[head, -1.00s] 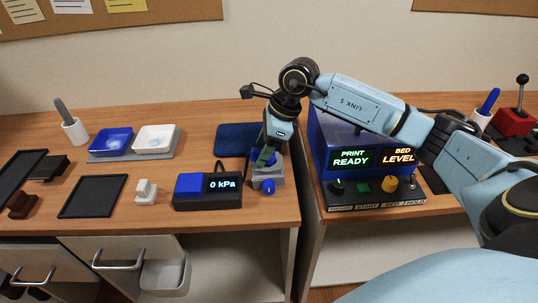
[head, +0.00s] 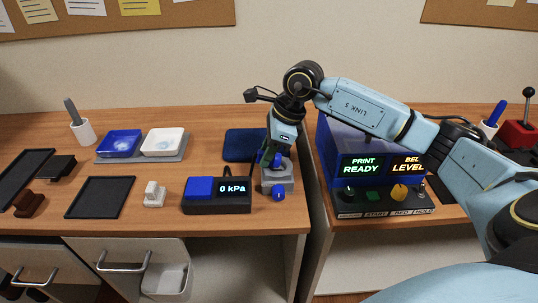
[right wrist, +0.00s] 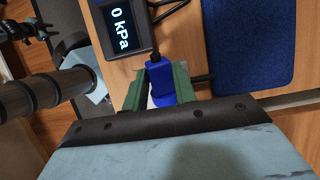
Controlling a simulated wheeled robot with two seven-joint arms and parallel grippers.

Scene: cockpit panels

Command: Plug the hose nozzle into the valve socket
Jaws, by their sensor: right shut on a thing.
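The hose nozzle (right wrist: 161,82) is a blue piece with a black end, seen between the green fingers of my right gripper (right wrist: 158,88) in the right wrist view. My right gripper (head: 275,157) is shut on it, pointing down over the grey valve socket block (head: 277,183). The block has a blue knob (head: 278,193) on its front and stands near the table's right edge. The fingers hide the joint between nozzle and socket, so I cannot tell whether the nozzle is seated. My left gripper is in neither view.
A gauge box (head: 216,195) reading 0 kPa stands just left of the socket. A dark blue mat (head: 242,145) lies behind. A blue printer panel (head: 384,172) stands to the right, across a gap between tables. Trays (head: 100,197) lie to the left.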

